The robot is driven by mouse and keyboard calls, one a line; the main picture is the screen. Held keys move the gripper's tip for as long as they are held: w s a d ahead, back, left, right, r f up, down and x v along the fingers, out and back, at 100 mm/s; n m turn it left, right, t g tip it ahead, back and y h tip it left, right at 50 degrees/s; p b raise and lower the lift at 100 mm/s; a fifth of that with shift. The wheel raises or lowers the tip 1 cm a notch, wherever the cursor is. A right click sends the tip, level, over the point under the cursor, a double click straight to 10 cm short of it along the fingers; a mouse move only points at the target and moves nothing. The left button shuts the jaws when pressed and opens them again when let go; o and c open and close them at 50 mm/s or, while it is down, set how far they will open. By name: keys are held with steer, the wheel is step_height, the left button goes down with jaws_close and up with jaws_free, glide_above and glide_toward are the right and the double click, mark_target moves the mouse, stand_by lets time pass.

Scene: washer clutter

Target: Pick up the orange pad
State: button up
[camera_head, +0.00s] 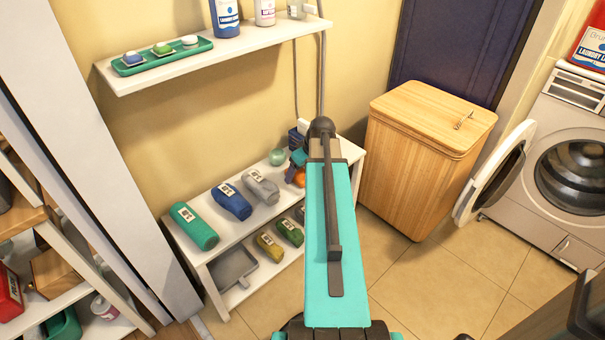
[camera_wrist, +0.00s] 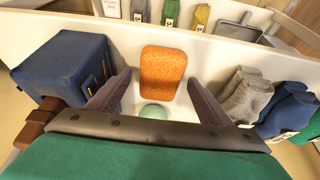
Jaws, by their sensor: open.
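The orange pad (camera_wrist: 163,72) shows in the wrist view as a rounded, rough-textured block on the white shelf top. It lies between and slightly beyond the two fingers of my gripper (camera_wrist: 160,82), which is open, with a gap on each side of the pad. In the head view only a small part of the orange pad (camera_head: 299,178) shows beside my arm, which hides the rest. My fingers are not clearly visible in that view.
A blue box (camera_wrist: 62,72) stands close left of my fingers, and a pale green round object (camera_wrist: 153,111) lies between them. Grey (camera_head: 261,187), blue (camera_head: 232,201) and green (camera_head: 195,226) bundles share the white shelf. A wooden hamper (camera_head: 420,160) stands to the right.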

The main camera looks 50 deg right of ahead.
mark_target(300, 173)
steer(key=c, duration=1.1)
steer(key=shift+c, duration=0.2)
steer(key=shift+r, duration=0.1)
steer(key=shift+r, duration=0.25)
step_height(300, 173, up, 3)
steer(key=shift+r+p, duration=0.1)
steer(key=shift+p, duration=0.5)
steer(key=s+r+p, duration=0.1)
steer(key=s+p, duration=0.3)
steer(key=s, duration=0.7)
steer(key=shift+s+a+r, duration=0.15)
steer(key=shift+a+r, duration=0.1)
steer(key=shift+a, duration=0.1)
